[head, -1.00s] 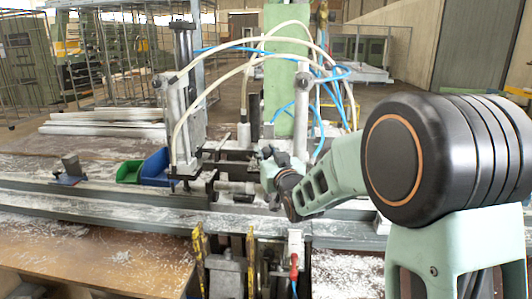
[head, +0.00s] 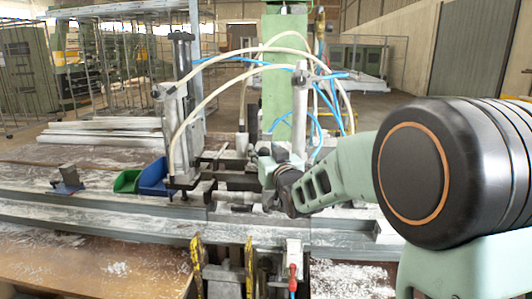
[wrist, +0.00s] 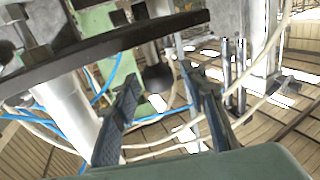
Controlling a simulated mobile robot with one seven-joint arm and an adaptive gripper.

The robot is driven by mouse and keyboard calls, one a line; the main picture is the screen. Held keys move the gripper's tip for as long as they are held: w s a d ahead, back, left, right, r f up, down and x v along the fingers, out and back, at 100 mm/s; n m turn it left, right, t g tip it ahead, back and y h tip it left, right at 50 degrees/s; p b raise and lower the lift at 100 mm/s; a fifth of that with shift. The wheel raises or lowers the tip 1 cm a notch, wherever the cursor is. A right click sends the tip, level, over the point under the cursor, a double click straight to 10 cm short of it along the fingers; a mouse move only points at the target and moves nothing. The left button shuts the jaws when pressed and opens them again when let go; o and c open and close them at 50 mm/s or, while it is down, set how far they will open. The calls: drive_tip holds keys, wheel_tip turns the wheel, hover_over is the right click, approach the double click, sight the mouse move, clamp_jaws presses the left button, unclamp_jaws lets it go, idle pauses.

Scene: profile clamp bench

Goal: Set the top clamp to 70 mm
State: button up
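The clamp assembly stands on the bench behind the rail in the head view, with an upright grey cylinder (head: 179,128) on the left and another grey cylinder (head: 299,112) on the right. I cannot tell which part is the top clamp, and no scale or setting is readable. My gripper (head: 268,168) is among the clamp parts, between the two cylinders; its fingertips are unclear there. In the wrist view my gripper (wrist: 158,78) has its fingers apart. A dark rounded knob (wrist: 157,79) on a grey rod appears between the fingertips; I cannot tell whether they touch it.
A dark bar (wrist: 110,38) crosses the wrist view close above the fingers. Pale and blue hoses loop around the clamp. Green (head: 127,181) and blue (head: 153,176) bins and a small metal block (head: 68,178) sit to the left. Yellow-handled tools (head: 197,262) stand in front.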

drive_tip(key=v, duration=1.2)
